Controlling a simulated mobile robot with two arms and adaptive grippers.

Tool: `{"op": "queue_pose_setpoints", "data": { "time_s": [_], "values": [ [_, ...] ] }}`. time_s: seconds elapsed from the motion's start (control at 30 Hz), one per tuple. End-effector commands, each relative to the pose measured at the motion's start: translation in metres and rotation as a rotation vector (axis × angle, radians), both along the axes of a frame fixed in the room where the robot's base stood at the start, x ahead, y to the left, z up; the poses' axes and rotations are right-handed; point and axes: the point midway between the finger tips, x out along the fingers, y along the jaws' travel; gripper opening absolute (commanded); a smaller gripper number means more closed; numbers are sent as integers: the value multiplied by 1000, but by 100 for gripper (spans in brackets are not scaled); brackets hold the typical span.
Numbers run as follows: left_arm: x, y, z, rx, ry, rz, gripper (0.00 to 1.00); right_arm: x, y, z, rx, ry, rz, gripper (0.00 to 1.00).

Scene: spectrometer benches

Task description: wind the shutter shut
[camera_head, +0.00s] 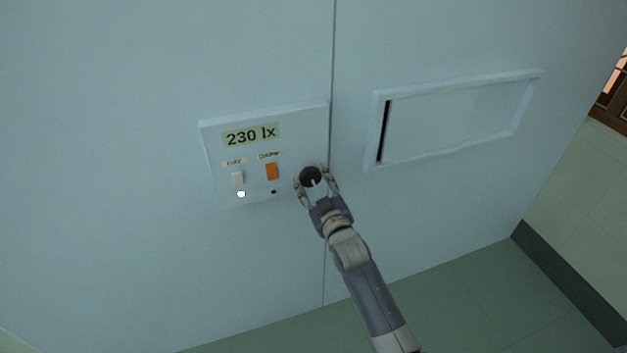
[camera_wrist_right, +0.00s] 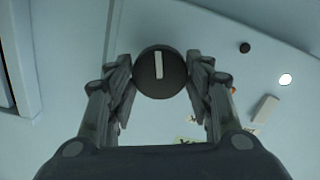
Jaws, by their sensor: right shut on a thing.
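A round black knob (camera_head: 310,176) with a pale pointer line sits at the right side of a pale control panel (camera_head: 300,120) on the wall. My right gripper (camera_head: 313,182) is shut on the knob, a finger on each side; the knob shows between the fingers in the right wrist view (camera_wrist_right: 160,72). Its pointer looks nearly upright there. The shutter (camera_head: 460,115) is a pale panel in a framed window to the right. It covers most of the opening, with a narrow dark gap (camera_head: 384,131) at the left end. My left gripper is out of view.
The control panel has a display (camera_head: 251,135) reading 230 lx, a white switch (camera_head: 238,179), an orange switch (camera_head: 271,172), a lit white lamp (camera_head: 241,194) and a small dark lamp (camera_head: 274,191). Green floor (camera_head: 450,300) lies below.

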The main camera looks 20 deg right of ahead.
Motion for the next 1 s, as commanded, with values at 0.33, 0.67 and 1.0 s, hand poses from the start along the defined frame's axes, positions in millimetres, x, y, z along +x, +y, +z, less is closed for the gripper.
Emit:
{"op": "queue_pose_setpoints", "data": {
  "time_s": [0.33, 0.67, 1.0],
  "values": [
    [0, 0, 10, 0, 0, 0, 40, 0, 0, 1, 251, 9, 0, 24],
    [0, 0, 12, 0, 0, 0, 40, 0, 0, 0, 358, 13, 0, 24],
    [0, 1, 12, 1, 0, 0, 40, 0, 0, -1, 376, 14, 0, 24]
  ]
}}
